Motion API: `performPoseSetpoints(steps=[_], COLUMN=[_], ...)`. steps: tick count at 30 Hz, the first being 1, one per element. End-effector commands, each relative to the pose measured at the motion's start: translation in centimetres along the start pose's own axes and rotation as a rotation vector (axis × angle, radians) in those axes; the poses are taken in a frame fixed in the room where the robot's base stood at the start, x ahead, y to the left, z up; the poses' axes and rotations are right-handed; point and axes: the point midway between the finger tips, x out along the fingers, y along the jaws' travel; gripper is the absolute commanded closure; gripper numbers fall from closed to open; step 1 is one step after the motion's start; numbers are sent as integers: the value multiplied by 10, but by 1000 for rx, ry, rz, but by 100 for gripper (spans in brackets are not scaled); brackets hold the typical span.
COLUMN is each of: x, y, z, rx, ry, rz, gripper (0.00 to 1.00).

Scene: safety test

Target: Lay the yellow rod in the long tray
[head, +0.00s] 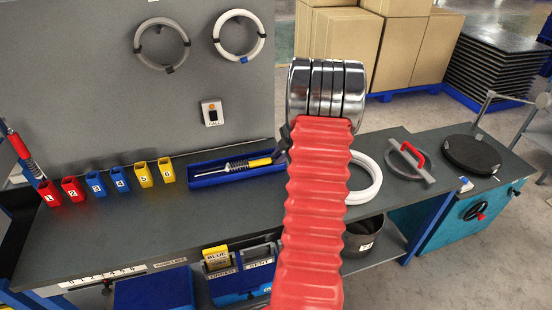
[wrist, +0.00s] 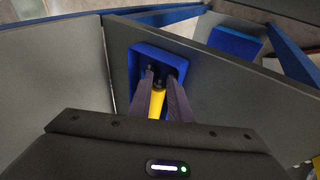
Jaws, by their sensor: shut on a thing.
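The yellow rod (head: 260,162) has a thin silver tip, a dark coil spring and a yellow section. In the head view it lies lengthwise within the outline of the long blue tray (head: 212,180), with its tip to the left. I cannot tell whether it rests on the tray floor or is just above it. In the wrist view my gripper (wrist: 162,76) is shut on the yellow rod (wrist: 157,103), with the blue tray (wrist: 140,54) beneath. In the head view my red-sleeved arm hides most of the gripper and the tray's right end.
Red, blue and yellow numbered cups (head: 121,180) stand left of the tray. A white ring (head: 374,186) lies right of my arm, then a red-handled tool (head: 412,158) and a dark disc (head: 471,154). A grey panel (head: 100,90) rises behind.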

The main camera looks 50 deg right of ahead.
Motion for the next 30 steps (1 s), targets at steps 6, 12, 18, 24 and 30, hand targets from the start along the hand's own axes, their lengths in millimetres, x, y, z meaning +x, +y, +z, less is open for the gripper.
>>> performPoseSetpoints(steps=[6, 12, 18, 24, 30], x=[2, 3, 4, -2, -25], y=[-5, -7, -8, -8, -6], z=[0, 0, 0, 1, 1], rx=[3, 3, 4, 4, 2], ry=[3, 4, 5, 4, 2], rz=[-9, -12, -14, -14, -10], gripper=[71, 61, 61, 65, 66])
